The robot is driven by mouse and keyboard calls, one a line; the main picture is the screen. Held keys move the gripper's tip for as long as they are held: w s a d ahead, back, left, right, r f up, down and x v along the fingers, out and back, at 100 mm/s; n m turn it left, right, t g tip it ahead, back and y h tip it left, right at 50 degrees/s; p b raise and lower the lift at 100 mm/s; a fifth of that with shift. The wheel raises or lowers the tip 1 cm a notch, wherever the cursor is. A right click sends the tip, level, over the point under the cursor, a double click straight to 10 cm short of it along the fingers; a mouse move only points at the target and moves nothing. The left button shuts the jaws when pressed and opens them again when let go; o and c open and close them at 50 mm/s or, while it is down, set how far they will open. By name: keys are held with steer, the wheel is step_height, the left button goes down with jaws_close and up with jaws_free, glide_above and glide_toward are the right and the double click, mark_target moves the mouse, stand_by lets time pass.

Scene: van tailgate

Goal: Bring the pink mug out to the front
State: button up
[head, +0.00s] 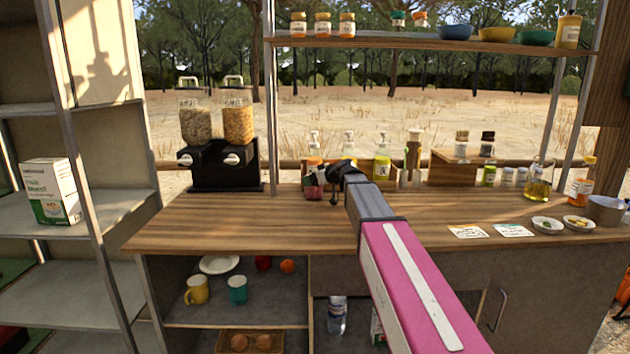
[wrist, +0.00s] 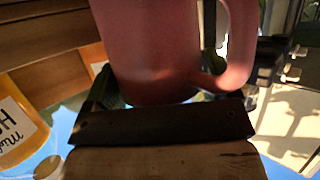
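The pink mug (head: 312,190) is at the back of the wooden counter, left of the bottles, partly covered by my gripper (head: 332,188). In the wrist view the mug (wrist: 150,45) fills the upper middle, very close, with its handle on the right. Dark finger parts of my gripper (wrist: 158,72) show at both sides of the mug body, one seen through the handle loop. Whether the fingers press on the mug is not clear. Whether the mug touches the counter cannot be told.
Several bottles (head: 382,168) stand just right of the mug, and a cereal dispenser (head: 225,165) is to its left. Two cards (head: 467,231) and small dishes (head: 547,225) lie on the right. The counter's front left (head: 220,230) is clear. A shelf (head: 420,41) runs above.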

steer(key=shift+s+f, duration=0.1)
steer(key=shift+s, duration=10.25)
steer(key=o, duration=0.9)
steer(key=shift+c, duration=0.2)
steer(key=shift+d, duration=0.1)
